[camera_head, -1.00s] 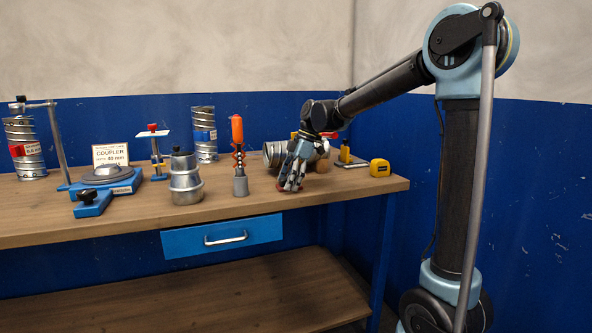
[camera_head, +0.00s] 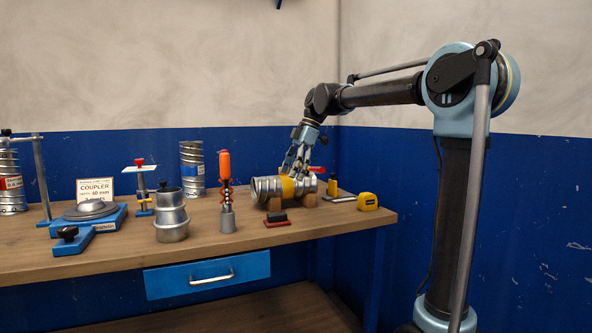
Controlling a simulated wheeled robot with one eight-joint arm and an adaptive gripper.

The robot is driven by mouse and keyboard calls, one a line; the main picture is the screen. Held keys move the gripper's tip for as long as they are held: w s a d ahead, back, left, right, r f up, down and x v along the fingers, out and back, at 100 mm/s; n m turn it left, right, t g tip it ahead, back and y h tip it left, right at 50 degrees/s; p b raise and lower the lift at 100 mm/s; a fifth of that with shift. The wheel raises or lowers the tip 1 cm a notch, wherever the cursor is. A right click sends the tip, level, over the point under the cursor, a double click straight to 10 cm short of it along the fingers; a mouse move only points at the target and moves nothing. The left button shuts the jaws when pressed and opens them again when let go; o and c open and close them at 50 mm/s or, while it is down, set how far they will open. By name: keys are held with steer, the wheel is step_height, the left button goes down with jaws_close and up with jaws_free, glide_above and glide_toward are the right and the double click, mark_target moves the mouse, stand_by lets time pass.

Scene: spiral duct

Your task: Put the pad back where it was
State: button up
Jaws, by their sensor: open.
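The pad (camera_head: 277,221), dark on top with a red base, lies flat on the bench (camera_head: 330,222) near its front edge. It is in front of a horizontal metal duct piece with a yellow band (camera_head: 288,188), which rests on a wooden cradle. My gripper (camera_head: 296,170) is open, with its fingers pointing down. It is above and behind the pad, apart from it, at the upper side of the duct piece. Whether the fingers touch the duct is unclear.
A metal cone with an orange-handled tool (camera_head: 226,190) stands left of the pad. A stepped metal coupler (camera_head: 171,215) and a blue fixture (camera_head: 88,218) are farther left. A yellow tape measure (camera_head: 367,201) lies at the right. Bare bench shows right of the pad.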

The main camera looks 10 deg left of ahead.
steer(key=s+d+f+m+t, duration=0.1)
steer(key=s+d+f+m, duration=0.25)
steer(key=d, duration=0.35)
steer(key=s+d+f+m+t+h, duration=0.1)
steer(key=s+d+f+m, duration=0.25)
steer(key=d, duration=0.25)
steer(key=s+d+f+m, duration=0.2)
steer(key=d+f+m, duration=0.15)
steer(key=d, duration=0.35)
steer(key=s+d+f+m+t+h, duration=0.1)
steer(key=s+d+f+m, duration=0.5)
steer(key=f, duration=0.5)
steer(key=s+d+f+m+t+h, duration=0.1)
steer(key=s+d+f+m+h, duration=0.1)
steer(key=s+d+f+m, duration=0.5)
steer(key=s+d+f, duration=0.3)
steer(key=f, duration=0.1)
steer(key=shift+s, duration=0.15)
steer(key=shift+f, duration=0.1)
steer(key=shift+w+f, duration=0.2)
steer(key=shift+w, duration=0.15)
